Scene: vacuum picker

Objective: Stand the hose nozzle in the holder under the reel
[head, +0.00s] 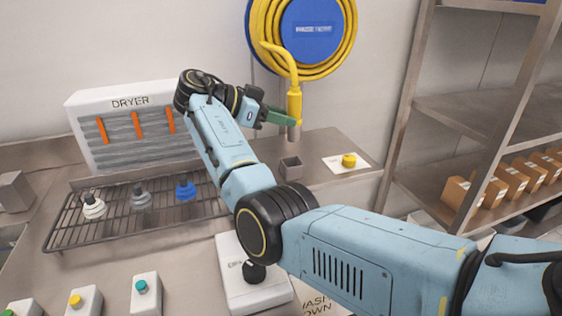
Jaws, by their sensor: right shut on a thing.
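The hose reel (312,30) hangs on the back wall, with a yellow hose coiled around a blue disc. The yellow hose end leads down to the hose nozzle (294,108), which is about upright with a grey tip at its bottom. My right gripper (290,121), with green fingers, is shut on the nozzle and holds it above the counter. The holder (290,167), a small grey square cup, stands on the counter under the reel. The nozzle tip is above the holder, apart from it. My left gripper is not in view.
A dryer (130,127) stands at the back left. A wire rack (70,232) before it bears several suction cups. A yellow piece (348,160) lies on a white card right of the holder. Shelves with several cardboard boxes (492,188) stand at the right.

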